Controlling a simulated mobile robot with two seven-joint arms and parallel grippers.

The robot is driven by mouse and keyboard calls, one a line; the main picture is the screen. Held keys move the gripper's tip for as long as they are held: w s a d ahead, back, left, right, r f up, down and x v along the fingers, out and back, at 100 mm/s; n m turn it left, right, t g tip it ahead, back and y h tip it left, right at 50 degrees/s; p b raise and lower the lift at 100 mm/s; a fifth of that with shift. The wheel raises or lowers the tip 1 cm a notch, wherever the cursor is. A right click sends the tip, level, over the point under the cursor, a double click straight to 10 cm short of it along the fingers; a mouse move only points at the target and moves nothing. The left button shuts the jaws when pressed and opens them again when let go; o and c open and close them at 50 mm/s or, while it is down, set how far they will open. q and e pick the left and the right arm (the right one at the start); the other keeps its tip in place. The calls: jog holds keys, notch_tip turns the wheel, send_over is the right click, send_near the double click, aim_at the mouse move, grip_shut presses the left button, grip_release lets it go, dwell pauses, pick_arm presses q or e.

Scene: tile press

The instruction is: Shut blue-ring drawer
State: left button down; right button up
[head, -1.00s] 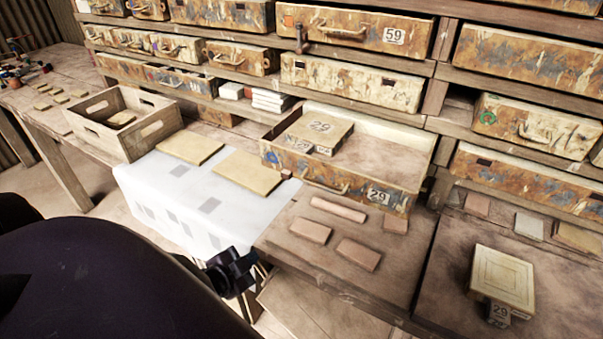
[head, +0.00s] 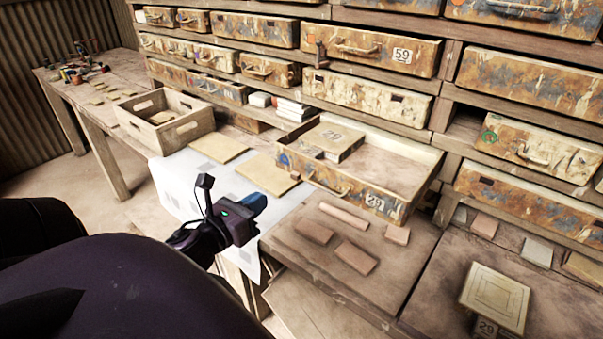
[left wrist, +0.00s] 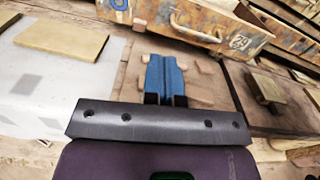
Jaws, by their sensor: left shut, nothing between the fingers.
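The blue-ring drawer (head: 357,194) is pulled well out of the rack, with a handle and a "29" label on its worn front. Its blue ring shows at the front's left end, and in the left wrist view (left wrist: 121,5). A pale "29" block (head: 330,138) lies inside at the left. The left wrist view shows the drawer front (left wrist: 200,22) at the top. My left gripper (head: 256,203) is shut and empty, its blue fingers in front of the drawer and lower left of it, apart from it. The fingers also show in the left wrist view (left wrist: 164,75). My right gripper is not in view.
Tan slabs (head: 267,174) lie on a white cloth (head: 178,178) left of the drawer. A wooden crate (head: 140,134) stands beyond. Several clay pieces (head: 355,257) lie on the bench before the drawer. A stamped "29" block (head: 495,298) stands at right. A green-ring drawer (head: 540,150) is partly out.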

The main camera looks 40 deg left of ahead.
pick_arm(q)
jog(key=m, duration=0.1)
jog(key=p, duration=0.2)
send_near(305, 165)
jog(key=w, duration=0.7)
jog(key=shift+a+f, duration=0.1)
jog(key=shift+a, duration=0.15)
jog(key=shift+w, duration=0.3)
jog(key=shift+w, duration=0.1)
jog(key=shift+w+a, duration=0.15)
jog(key=shift+w, duration=0.4)
jog(key=w, duration=0.6)
jog(key=w+a+b, duration=0.1)
jog(key=w, duration=0.5)
jog(key=w+a+b, duration=0.1)
jog(key=w, duration=0.5)
jog(key=shift+w, duration=0.35)
jog(key=shift+w+r, duration=0.1)
jog(key=shift+r, duration=0.25)
jog(key=shift+a, duration=0.1)
